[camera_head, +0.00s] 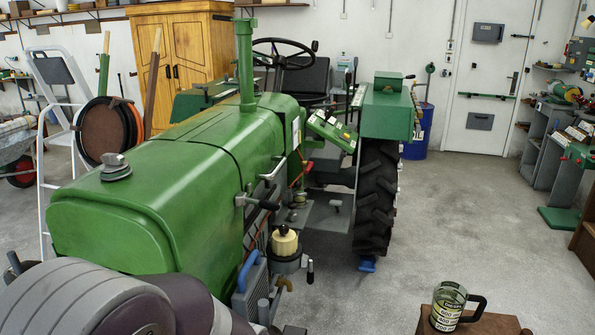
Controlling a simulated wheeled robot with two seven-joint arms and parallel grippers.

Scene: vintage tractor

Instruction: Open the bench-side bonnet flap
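The green tractor bonnet (160,165) fills the left middle of the head view, its nose toward me. A seam crosses it, and a round grey cap sits on top near the nose. On its right side, a metal bracket with a black handle (262,204) sticks out near the lower edge. My arm crosses the lower left corner; neither gripper is in view.
A small brown stand (487,325) holds a glass mug (447,305) at the lower right. The tractor's large rear tyre (375,197) and a yellow-topped filter (285,243) stick out on the right side. Open grey floor (460,215) lies between tractor and right-hand shelves.

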